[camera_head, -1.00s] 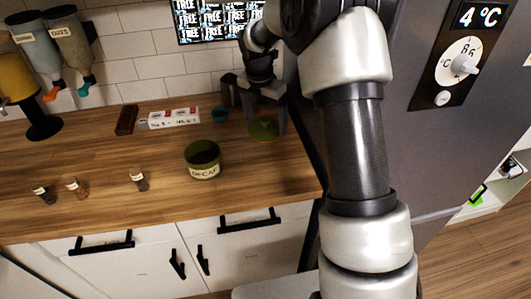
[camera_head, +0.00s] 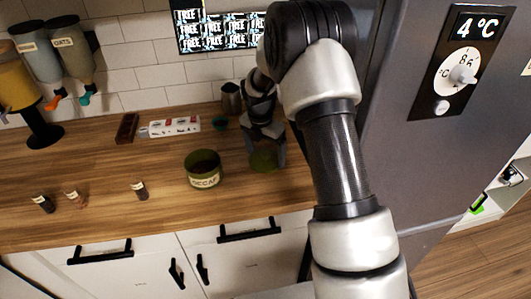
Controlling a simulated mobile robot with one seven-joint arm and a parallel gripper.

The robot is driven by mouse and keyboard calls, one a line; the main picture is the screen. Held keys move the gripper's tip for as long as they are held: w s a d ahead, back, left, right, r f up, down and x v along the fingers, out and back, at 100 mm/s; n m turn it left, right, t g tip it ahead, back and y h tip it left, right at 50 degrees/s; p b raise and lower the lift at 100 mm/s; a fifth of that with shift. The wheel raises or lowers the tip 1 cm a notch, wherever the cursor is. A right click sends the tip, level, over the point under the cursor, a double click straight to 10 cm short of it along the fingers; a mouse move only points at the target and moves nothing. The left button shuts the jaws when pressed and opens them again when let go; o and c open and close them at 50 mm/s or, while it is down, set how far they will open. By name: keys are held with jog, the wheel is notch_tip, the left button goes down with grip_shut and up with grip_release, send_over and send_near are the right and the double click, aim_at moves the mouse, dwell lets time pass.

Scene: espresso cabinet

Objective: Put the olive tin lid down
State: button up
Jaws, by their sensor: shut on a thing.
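The olive tin lid (camera_head: 263,161) is a green disc between the fingers of my gripper (camera_head: 266,158), which is shut on it. The lid is low over the wooden counter, right of the open tin; I cannot tell whether it touches the wood. The olive tin (camera_head: 203,173), labelled DECAF, stands upright and uncovered on the counter, with dark contents inside. My gripper points downward, and part of the lid is hidden by its fingers.
Behind are a white box (camera_head: 175,127), a teal bowl (camera_head: 219,122) and a metal pitcher (camera_head: 231,98). Several small jars (camera_head: 140,190) stand at the left. A grey fridge (camera_head: 415,150) borders the counter at the right. The counter (camera_head: 110,215) is clear in front of the tin.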

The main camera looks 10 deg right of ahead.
jog(key=o, duration=0.9)
jog(key=shift+f, duration=0.1)
